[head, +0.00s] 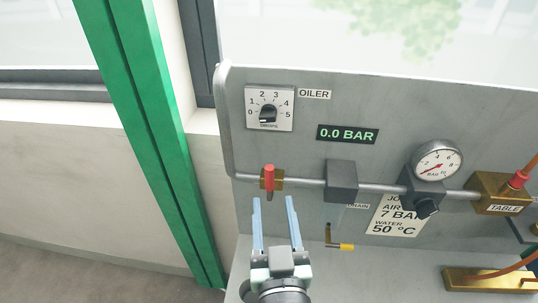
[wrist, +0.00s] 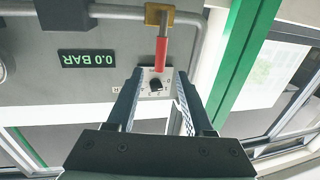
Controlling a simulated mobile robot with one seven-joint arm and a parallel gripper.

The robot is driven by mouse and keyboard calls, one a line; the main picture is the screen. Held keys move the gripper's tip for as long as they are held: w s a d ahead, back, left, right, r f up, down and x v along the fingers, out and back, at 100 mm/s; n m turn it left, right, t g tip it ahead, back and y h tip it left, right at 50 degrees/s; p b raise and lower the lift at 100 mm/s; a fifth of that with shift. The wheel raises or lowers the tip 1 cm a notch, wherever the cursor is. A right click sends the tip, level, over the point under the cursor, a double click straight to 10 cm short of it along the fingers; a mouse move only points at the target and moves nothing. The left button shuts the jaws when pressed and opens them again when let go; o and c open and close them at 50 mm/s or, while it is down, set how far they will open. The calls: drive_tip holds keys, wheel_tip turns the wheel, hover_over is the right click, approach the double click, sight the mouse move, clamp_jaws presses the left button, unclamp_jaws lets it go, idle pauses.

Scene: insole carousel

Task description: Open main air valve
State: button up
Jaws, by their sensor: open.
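The main air valve has a red lever (head: 269,177) on a brass body (head: 278,183) at the left end of the grey pipe. The lever stands roughly upright in the head view, across the pipe. My gripper (head: 273,200) is open and empty, just below the valve in the head view. In the wrist view, which is upside down, the red lever (wrist: 161,53) hangs from the brass body (wrist: 160,15). Its end lies in line with the gap between my fingertips (wrist: 157,74). No contact shows, and the remaining depth is hard to tell.
The display (head: 347,134) reads 0.0 BAR. An oiler dial (head: 269,108) sits above the valve. A regulator with gauge (head: 437,161), a yellow drain lever (head: 346,246) and a brass TABLE block (head: 497,194) are to the right. A green post (head: 160,130) stands left.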

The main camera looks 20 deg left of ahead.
sight(270, 177)
drive_tip(key=p+x, duration=0.1)
drive_tip(key=x, duration=0.4)
drive_tip(key=p+x, duration=0.2)
drive_tip(key=x, duration=0.2)
drive_tip(key=shift+w+a+r+p, duration=0.2)
drive_tip(key=shift+w+a+p, duration=0.05)
drive_tip(key=shift+w+p, duration=0.1)
drive_tip(key=shift+x, duration=0.85)
drive_tip(key=shift+f, duration=0.15)
clamp_jaws()
